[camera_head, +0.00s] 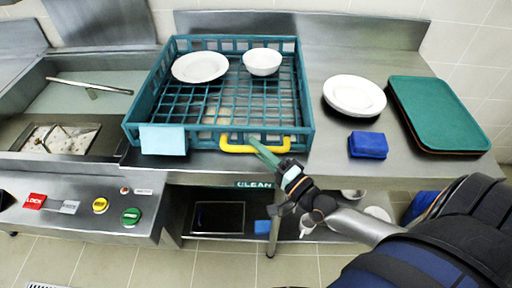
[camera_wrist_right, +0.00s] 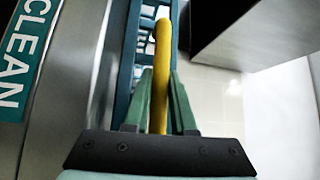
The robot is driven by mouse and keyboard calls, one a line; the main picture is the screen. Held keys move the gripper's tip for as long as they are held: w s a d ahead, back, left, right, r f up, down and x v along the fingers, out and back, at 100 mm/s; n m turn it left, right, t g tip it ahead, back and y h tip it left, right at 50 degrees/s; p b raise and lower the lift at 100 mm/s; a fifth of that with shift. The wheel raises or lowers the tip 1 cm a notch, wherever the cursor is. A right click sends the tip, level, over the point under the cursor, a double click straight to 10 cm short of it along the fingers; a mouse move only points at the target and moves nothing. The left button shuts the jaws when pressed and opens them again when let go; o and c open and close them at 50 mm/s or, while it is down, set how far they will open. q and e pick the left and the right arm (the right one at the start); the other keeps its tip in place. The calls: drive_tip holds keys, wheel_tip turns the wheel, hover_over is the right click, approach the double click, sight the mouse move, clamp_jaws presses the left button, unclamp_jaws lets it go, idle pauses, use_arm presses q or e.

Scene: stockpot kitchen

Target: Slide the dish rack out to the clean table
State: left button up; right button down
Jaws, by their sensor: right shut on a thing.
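The teal dish rack (camera_head: 133,128) sits on the steel table, its left edge by the sink-like bay. A white plate (camera_head: 200,67) and a white bowl (camera_head: 262,62) are in it. A yellow handle (camera_head: 240,149) runs along its front side. My right gripper (camera_head: 262,150) is shut on the handle near its right part. In the right wrist view the yellow handle (camera_wrist_right: 161,70) runs between the green fingers of my right gripper (camera_wrist_right: 160,95). My left gripper is not in view.
The clean table (camera_head: 310,165) carries a stack of white plates (camera_head: 354,95), a blue sponge-like block (camera_head: 368,145) and green trays (camera_head: 438,113) right of the rack. A light blue cloth or card (camera_head: 163,139) hangs on the rack's front. Buttons (camera_head: 131,216) sit at front left.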

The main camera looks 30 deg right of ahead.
drive_tip(key=shift+d, duration=0.2)
drive_tip(key=c, duration=1.2)
unclamp_jaws()
drive_tip(key=o, duration=0.3)
drive_tip(key=shift+s+d, duration=0.15)
drive_tip(key=shift+s, duration=0.05)
drive_tip(key=shift+o, duration=0.7)
drive_tip(key=b+v, duration=0.1)
drive_tip(key=v, duration=1.1)
drive_tip(key=shift+s, duration=0.25)
drive_tip(key=s+a+f+n+g+h+p, duration=0.1)
drive_tip(key=s+a+f+n+g+p, duration=0.1)
drive_tip(key=a+f+n+g, duration=0.7)
wheel_tip(320, 180, down, 8)
drive_tip(key=s+a+n, duration=0.1)
drive_tip(key=a+n, duration=0.1)
drive_tip(key=n, duration=0.5)
drive_tip(key=shift+a+g+h+p, duration=0.3)
drive_tip(key=shift+g+p, duration=0.05)
drive_tip(key=shift+g, duration=0.05)
